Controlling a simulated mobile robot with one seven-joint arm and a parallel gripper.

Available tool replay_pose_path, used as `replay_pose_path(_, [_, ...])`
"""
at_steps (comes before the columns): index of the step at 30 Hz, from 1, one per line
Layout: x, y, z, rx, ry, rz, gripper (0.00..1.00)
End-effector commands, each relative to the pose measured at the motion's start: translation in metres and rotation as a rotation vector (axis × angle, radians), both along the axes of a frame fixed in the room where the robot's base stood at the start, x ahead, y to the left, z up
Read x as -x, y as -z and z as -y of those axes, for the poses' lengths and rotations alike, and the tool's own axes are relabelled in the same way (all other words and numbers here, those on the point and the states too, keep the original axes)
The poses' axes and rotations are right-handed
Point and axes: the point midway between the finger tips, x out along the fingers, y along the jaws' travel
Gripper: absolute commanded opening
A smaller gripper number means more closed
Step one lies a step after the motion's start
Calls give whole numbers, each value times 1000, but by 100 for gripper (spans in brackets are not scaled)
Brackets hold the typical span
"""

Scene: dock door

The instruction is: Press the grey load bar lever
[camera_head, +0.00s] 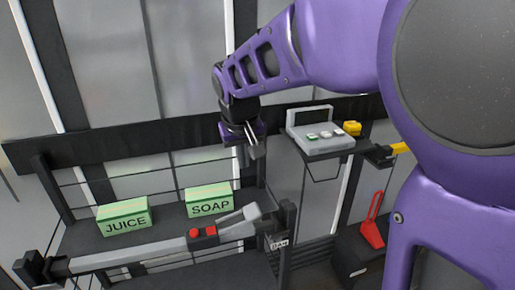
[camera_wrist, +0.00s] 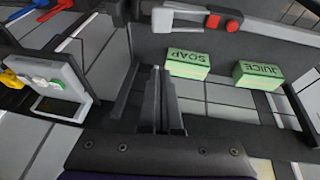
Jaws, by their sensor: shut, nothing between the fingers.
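The grey load bar lever (camera_head: 238,221) lies along the right part of the load bar (camera_head: 125,256), beside a red piece, close to the right post. In the wrist view the lever (camera_wrist: 180,17) is at the top, beside two red pieces, and the picture is upside down. My gripper (camera_head: 252,153) is shut and empty. It hangs above and behind the lever, apart from it, over the right end of the shelf. Its fingers (camera_wrist: 163,95) point toward the bar in the wrist view, and nothing is between them.
A green JUICE box (camera_head: 124,217) and a green SOAP box (camera_head: 210,202) stand on the shelf behind the bar. A pale control box (camera_head: 320,139) with buttons and a yellow knob (camera_head: 352,128) is to the right. A red handle (camera_head: 373,222) stands at lower right.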

Motion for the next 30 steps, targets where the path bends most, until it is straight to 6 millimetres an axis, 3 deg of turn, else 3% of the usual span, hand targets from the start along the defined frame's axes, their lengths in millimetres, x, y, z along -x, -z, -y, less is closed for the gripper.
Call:
replay_pose_path(6, [21,15,-5,-3,22,-90,0])
replay_pose_path(18, [19,22,-5,-1,20,-89,0])
replay_pose_path(23, [13,46,-4,1,21,-92,0])
replay_pose_path(30, [-4,96,-3,1,20,-91,0])
